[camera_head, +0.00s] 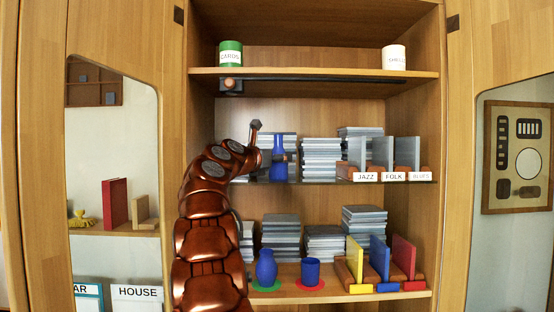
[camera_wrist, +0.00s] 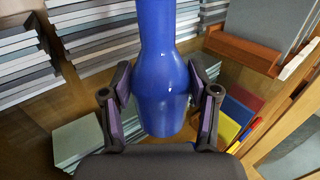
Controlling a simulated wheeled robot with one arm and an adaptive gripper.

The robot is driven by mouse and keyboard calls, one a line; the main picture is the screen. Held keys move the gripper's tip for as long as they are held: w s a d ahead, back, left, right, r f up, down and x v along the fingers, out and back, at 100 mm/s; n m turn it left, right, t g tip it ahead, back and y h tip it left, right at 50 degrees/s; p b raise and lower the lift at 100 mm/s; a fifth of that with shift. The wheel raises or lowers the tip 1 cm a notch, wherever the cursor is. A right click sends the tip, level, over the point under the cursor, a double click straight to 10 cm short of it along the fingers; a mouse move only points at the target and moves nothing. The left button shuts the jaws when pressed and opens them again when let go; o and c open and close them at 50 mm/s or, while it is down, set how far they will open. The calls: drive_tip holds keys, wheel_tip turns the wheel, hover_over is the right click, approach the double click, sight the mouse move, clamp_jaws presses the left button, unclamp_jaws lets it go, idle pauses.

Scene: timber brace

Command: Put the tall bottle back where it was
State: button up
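The tall blue bottle (camera_head: 279,163) is upright at the middle shelf level, in front of stacked grey cases. It also fills the centre of the wrist view (camera_wrist: 165,70). My gripper (camera_head: 285,157) reaches it from the left, with its fingers (camera_wrist: 160,80) on both sides of the bottle's body and seemingly touching it. The bottle's base is at or just above the thin shelf (camera_head: 310,183); I cannot tell if it touches. On the lower shelf, a round blue vase (camera_head: 265,268) stands on a green disc (camera_head: 264,287), and a blue cup (camera_head: 311,272) on a red disc (camera_head: 310,285).
Grey dividers labelled JAZZ, FOLK and BLUES (camera_head: 380,160) stand right of the bottle. Case stacks (camera_head: 321,160) are close behind. Yellow, blue and red dividers (camera_head: 379,258) stand lower right. Green (camera_head: 230,54) and white (camera_head: 394,57) canisters sit on the top shelf, with free room between.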

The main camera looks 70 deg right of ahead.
drive_tip(key=o, duration=0.5)
drive_tip(key=shift+c, duration=0.2)
drive_tip(key=shift+r, duration=0.2)
drive_tip(key=shift+a+f, duration=0.1)
drive_tip(key=shift+a, duration=0.1)
drive_tip(key=w+a+b, duration=0.2)
drive_tip(key=a+b, duration=0.2)
drive_tip(key=a, duration=0.7)
drive_tip(key=shift+w+a, duration=0.15)
drive_tip(key=shift+a, duration=0.05)
drive_tip(key=shift+w, duration=0.1)
